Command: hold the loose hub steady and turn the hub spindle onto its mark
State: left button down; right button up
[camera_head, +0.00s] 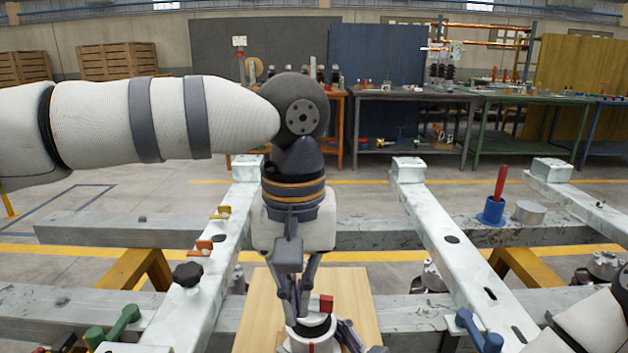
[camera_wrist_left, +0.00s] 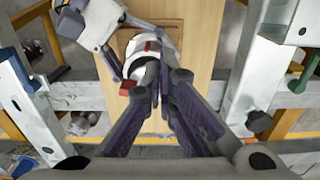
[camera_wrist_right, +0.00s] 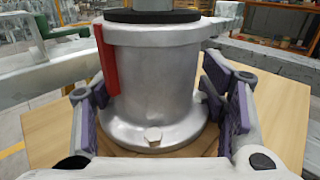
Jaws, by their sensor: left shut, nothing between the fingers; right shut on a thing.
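The loose hub (camera_wrist_right: 150,75) is a pale metal cylinder with a flange and a red stripe (camera_wrist_right: 108,60) down its side. It stands on a wooden board. The spindle shows as a grey shaft (camera_wrist_right: 153,4) above a black ring on the hub. A red block (camera_head: 326,304) sits at the spindle top, beside my left fingers. My left gripper (camera_head: 301,312) points down over the hub, its fingers shut and empty; it also shows in the left wrist view (camera_wrist_left: 166,66). My right gripper (camera_wrist_right: 158,100) is shut on the hub, one finger on each side. The left fingers partly hide the spindle.
The wooden board (camera_head: 262,310) lies between two pale frame beams (camera_head: 440,230). A black knob (camera_head: 187,274), orange and green clamps and a blue handle (camera_head: 478,330) stand on the beams. A red rod in a blue holder (camera_head: 491,211) is at the right. Workbenches stand far behind.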

aim_at(326, 309)
pick_arm(q)
notch_tip(326, 309, up, 5)
jog(key=shift+f, duration=0.15)
jog(key=d+f, duration=0.1)
jog(key=f, duration=0.1)
jog(key=d+f, duration=0.1)
jog(key=f, duration=0.1)
jog(key=d+f, duration=0.1)
jog(key=f, duration=0.1)
jog(key=shift+s+d, duration=0.2)
jog(key=shift+d, duration=0.1)
jog(key=shift+w+a, duration=0.3)
jog(key=shift+w, duration=0.25)
dwell(1.1)
jog(key=shift+a, duration=0.15)
